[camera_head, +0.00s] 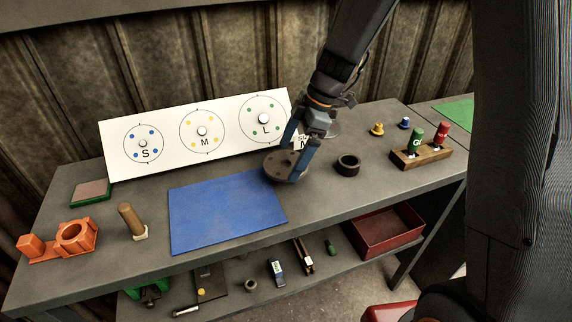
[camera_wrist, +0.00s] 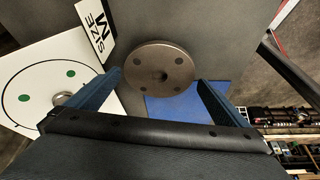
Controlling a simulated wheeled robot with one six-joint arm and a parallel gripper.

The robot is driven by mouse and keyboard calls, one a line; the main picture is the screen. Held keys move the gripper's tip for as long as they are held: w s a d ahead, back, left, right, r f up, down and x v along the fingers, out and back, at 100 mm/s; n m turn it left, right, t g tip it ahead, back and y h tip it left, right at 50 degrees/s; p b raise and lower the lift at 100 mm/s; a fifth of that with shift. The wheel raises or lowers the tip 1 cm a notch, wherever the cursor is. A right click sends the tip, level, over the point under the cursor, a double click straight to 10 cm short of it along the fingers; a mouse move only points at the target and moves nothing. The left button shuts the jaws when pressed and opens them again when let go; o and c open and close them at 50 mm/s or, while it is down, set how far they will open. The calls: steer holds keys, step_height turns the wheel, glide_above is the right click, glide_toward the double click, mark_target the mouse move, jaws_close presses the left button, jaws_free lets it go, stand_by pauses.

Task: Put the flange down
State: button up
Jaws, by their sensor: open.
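The flange (camera_head: 283,168) is a dark round disc with several holes, at the upper right corner of the blue mat (camera_head: 222,215). In the wrist view the flange (camera_wrist: 151,69) shows its flat holed face, and the blue mat (camera_wrist: 184,104) lies partly behind it. My gripper (camera_head: 298,155) is right over the flange, its two blue fingers apart. In the wrist view my gripper (camera_wrist: 158,80) is open, with the fingers on either side of the disc and gaps visible. Whether the flange lies fully flat is hard to tell.
A white board (camera_head: 175,135) with S, M and L circles stands behind the mat. A black ring (camera_head: 347,165) sits to the right, near a wooden block (camera_head: 421,157) with green and red handles. A wooden-handled tool (camera_head: 132,221) and orange fixture (camera_head: 72,238) stand left.

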mark_target(284, 167)
steer(key=shift+p+x, duration=0.8)
steer(key=shift+x, duration=1.35)
steer(key=shift+w+d, duration=0.1)
steer(key=shift+c, duration=0.4)
steer(key=shift+r, duration=0.1)
steer(key=c, duration=1.7)
